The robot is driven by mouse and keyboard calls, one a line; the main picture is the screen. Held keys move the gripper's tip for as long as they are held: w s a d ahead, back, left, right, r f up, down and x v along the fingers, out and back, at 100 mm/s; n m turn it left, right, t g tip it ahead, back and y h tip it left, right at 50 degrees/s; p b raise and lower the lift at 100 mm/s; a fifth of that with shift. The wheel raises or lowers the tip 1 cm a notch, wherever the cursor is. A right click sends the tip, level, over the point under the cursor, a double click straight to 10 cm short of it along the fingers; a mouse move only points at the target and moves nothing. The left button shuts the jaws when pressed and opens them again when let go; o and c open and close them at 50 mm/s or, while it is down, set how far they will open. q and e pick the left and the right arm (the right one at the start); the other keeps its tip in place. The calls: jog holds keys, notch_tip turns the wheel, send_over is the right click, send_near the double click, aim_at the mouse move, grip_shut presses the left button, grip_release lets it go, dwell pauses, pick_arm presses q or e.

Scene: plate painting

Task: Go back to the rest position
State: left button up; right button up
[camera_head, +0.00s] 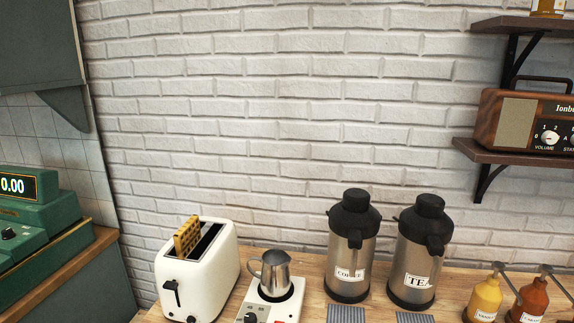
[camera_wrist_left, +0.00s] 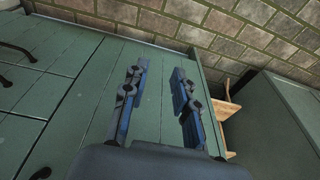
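My left gripper (camera_wrist_left: 157,100) shows in the left wrist view. Its two blue and dark fingers stand apart with nothing between them, so it is open and empty. Green wooden planks (camera_wrist_left: 75,115) lie beyond the fingers, apart from them. Neither of my grippers shows in the head view, and my right gripper is in no view. No plate or paint is in view.
A wooden counter (camera_head: 312,268) holds a white toaster (camera_head: 215,275) with a waffle (camera_head: 187,237), a metal jug (camera_head: 272,272) on a white base, coffee (camera_head: 350,255) and tea (camera_head: 418,260) flasks and sauce bottles (camera_head: 486,298). A green cash register (camera_head: 35,225) stands left, a radio (camera_head: 515,120) on a shelf right.

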pick_arm(q)
jog(key=s+a+f+g+b, duration=0.1)
jog(key=s+a+f, duration=0.2)
jog(key=s+f, duration=1.2)
jog(key=shift+s, duration=0.45)
jog(key=shift+f, duration=0.1)
